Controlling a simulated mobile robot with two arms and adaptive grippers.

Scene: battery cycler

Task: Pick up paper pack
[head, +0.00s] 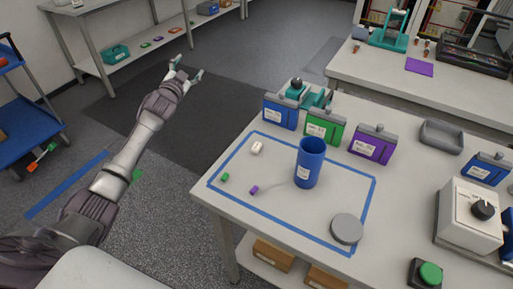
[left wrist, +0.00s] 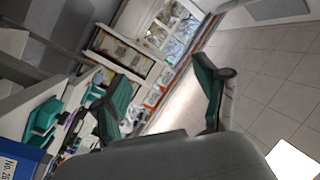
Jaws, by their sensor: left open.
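A small white block (head: 257,148), which may be the paper pack, lies inside the blue taped rectangle (head: 232,154) on the near table. I cannot make out any label on it. My left gripper (head: 187,70) is stretched out over the dark floor mat, to the left of the table and well apart from the white block. Its green-padded fingers are spread and empty, and they also show in the left wrist view (left wrist: 160,95). The white block cannot be made out in the left wrist view. My right gripper is not seen.
A blue cylinder (head: 310,164), a grey round lid (head: 347,229), and small green (head: 225,177) and purple (head: 254,190) pieces share the taped area. Blue (head: 280,112), green (head: 322,127) and purple (head: 371,145) boxes stand behind it.

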